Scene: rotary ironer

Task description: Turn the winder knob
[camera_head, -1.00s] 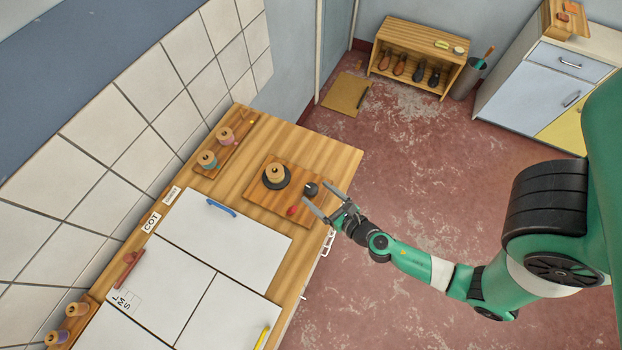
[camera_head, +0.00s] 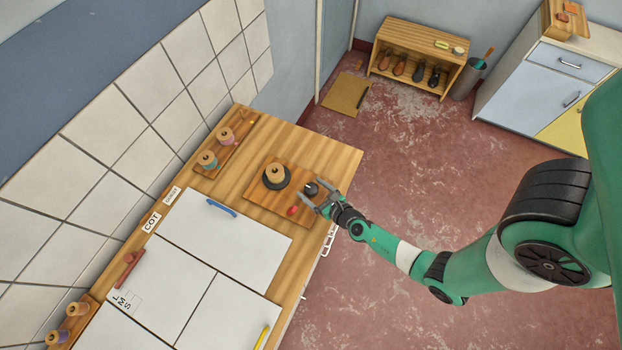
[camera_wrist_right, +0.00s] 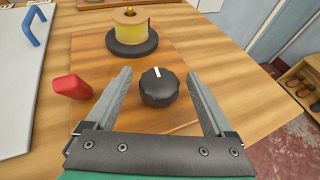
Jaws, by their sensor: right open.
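The winder knob (camera_head: 311,188) is black and round with a white pointer line. It sits on the front right of a wooden winder board (camera_head: 265,207) on the bench. In the right wrist view the knob (camera_wrist_right: 159,87) stands between the two open fingers, with a gap on each side. My right gripper (camera_head: 309,196) is open and empty at the board's edge by the knob. Its fingertips also show in the right wrist view (camera_wrist_right: 158,75). My left gripper is not in view.
A red lever (camera_wrist_right: 70,86) stands just left of the left finger. A spool on a black disc (camera_wrist_right: 131,30) is beyond the knob. White panels (camera_head: 223,230) cover the bench to the left. The bench's right edge is close to the gripper.

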